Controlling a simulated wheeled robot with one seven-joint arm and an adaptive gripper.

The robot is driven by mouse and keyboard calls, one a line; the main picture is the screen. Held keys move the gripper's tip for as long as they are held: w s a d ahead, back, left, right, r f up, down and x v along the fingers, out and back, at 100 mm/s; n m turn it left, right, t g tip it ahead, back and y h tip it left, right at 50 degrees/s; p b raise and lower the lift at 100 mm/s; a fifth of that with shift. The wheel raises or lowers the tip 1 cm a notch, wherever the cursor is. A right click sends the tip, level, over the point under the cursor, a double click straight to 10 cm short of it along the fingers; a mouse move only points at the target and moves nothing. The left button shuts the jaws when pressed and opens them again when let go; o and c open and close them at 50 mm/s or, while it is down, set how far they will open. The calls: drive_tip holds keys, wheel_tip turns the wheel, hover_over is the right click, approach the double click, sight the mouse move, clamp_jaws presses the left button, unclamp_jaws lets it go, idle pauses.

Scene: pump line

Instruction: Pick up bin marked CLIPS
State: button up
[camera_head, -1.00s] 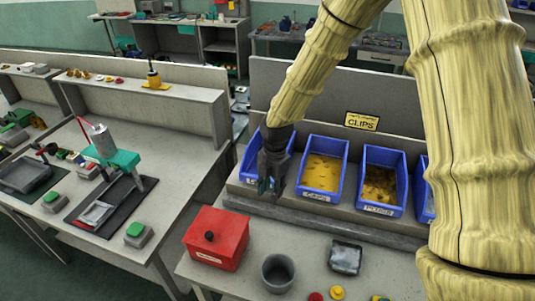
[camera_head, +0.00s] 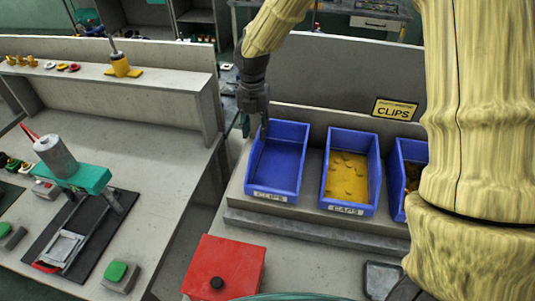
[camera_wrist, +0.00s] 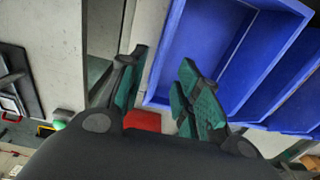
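The blue bin with the CLIPS label (camera_head: 277,160) is the leftmost in a row of blue bins on a raised ledge. It looks empty, and its front label reads CLIPS. My gripper (camera_head: 255,124) points down at the bin's back left corner. In the wrist view my gripper (camera_wrist: 160,88) has its two green-padded fingers spread, with nothing held between them. The blue bin (camera_wrist: 205,50) lies behind and right of the right finger there. The left finger appears outside the bin's side. I cannot tell whether either finger touches the rim.
A blue bin of yellow parts labelled CAPS (camera_head: 350,170) stands close to the right. A yellow CLIPS sign (camera_head: 395,109) is on the back panel. A red box (camera_head: 225,267) sits in front. A neighbouring bench with a dispenser stand (camera_head: 85,178) is at left, across a gap.

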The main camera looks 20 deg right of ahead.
sight(256, 154)
drive_tip(key=f, duration=0.1)
drive_tip(key=s+f+p, duration=0.1)
drive_tip(key=f, duration=0.1)
drive_tip(key=shift+f, duration=0.15)
drive_tip(key=f, duration=0.1)
drive_tip(key=f+p, duration=0.1)
drive_tip(key=f, duration=0.1)
drive_tip(key=shift+w+f+p, duration=0.25)
drive_tip(key=shift+w+p, duration=0.05)
drive_tip(key=shift+p, duration=0.1)
drive_tip(key=shift+a+f+p, duration=0.1)
drive_tip(key=shift+f+p, duration=0.6)
drive_tip(key=shift+f, duration=1.1)
drive_tip(key=shift+s, duration=0.25)
drive_tip(key=shift+w, duration=0.15)
drive_tip(key=c, duration=0.6)
clamp_jaws()
